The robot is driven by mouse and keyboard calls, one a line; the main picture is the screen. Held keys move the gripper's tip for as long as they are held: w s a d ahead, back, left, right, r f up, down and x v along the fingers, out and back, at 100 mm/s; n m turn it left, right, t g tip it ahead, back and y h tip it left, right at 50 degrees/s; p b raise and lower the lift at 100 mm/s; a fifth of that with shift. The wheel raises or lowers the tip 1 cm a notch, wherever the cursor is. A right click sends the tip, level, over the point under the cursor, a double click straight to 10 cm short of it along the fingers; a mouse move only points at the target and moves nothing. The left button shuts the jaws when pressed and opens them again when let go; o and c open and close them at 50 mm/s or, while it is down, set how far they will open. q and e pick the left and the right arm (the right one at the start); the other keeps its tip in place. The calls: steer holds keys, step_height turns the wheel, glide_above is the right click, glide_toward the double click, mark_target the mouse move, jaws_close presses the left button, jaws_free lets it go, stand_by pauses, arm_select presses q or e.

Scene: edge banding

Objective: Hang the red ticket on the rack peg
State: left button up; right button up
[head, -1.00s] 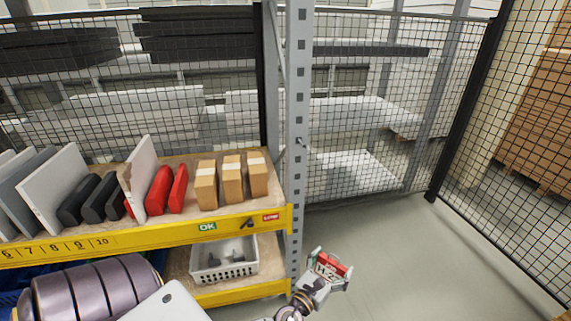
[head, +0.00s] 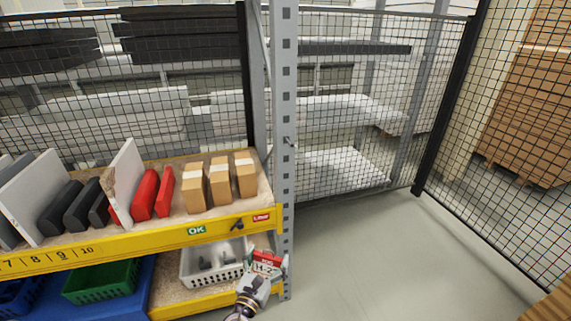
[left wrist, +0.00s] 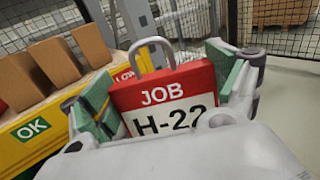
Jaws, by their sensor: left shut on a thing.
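The red ticket (head: 268,258) has a white panel reading H-22, and JOB shows above it in the left wrist view (left wrist: 163,96). A grey loop stands up from its top edge. My left gripper (head: 264,265) is shut on the ticket, with green-lined fingers (left wrist: 165,92) at its two sides. It holds the ticket upright, in front of the rack's lower right corner in the head view. A small dark peg (head: 290,141) sticks out of the grey rack post (head: 287,180), well above the ticket. Ticket and peg are apart. My right gripper is not in view.
A yellow beam (head: 130,245) with OK and LOW labels edges the shelf, which holds boxes, red and black parts and boards. A grey basket (head: 205,265) and a green crate (head: 100,282) sit below. Open floor (head: 370,260) lies right of the post; mesh fencing stands behind.

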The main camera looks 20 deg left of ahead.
arm_select(q)
steer(key=shift+s+a, duration=0.1)
steer(key=shift+a, duration=0.2)
